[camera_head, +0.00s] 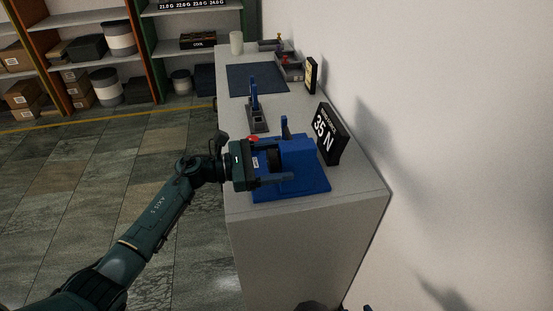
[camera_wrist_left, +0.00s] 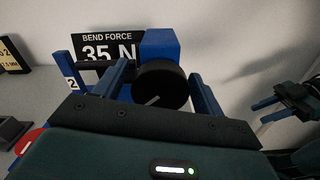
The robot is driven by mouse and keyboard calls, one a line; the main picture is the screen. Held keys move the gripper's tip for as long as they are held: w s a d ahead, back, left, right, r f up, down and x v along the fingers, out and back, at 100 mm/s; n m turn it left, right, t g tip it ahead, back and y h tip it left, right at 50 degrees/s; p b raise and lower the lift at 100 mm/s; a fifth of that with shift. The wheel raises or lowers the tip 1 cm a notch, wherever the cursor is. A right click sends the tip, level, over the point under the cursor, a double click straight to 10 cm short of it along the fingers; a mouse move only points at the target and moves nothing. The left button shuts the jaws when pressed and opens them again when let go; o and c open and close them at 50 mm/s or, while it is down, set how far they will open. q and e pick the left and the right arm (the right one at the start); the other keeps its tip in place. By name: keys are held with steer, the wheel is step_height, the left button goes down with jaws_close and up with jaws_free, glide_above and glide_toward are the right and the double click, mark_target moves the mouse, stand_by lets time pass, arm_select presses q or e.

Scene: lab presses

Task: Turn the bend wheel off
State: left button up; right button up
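The bend wheel (camera_wrist_left: 160,88) is a black round knob with a pale line on its face. It sits on the blue press (camera_head: 312,165) on the bench. My left gripper (camera_head: 275,163) has its fingers on either side of the wheel. The wrist view shows the left gripper (camera_wrist_left: 160,85) with a narrow gap between each finger and the rim, though contact is hard to judge. In the head view the gripper hides most of the wheel. My right gripper (camera_wrist_left: 266,110) shows at the right of the wrist view, empty, its two fingers apart.
A "35 N" bend force sign (camera_head: 328,134) stands behind the press. A second blue-handled device (camera_head: 257,120), a dark mat (camera_head: 257,79) and a white cup (camera_head: 236,43) are farther along the bench. The wall is close on the right; open floor lies left.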

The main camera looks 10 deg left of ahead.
arm_select(q)
steer(key=c, duration=0.9)
steer(key=shift+f+n+b, duration=0.15)
steer(key=shift+n+b, duration=0.45)
steer(key=shift+n, duration=0.5)
steer(key=shift+n+b, duration=0.4)
steer(key=shift+n, duration=0.6)
arm_select(e)
steer(key=shift+a, duration=0.4)
steer(key=shift+f, duration=0.1)
arm_select(q)
steer(key=o, duration=1)
arm_select(e)
steer(key=shift+w, duration=0.1)
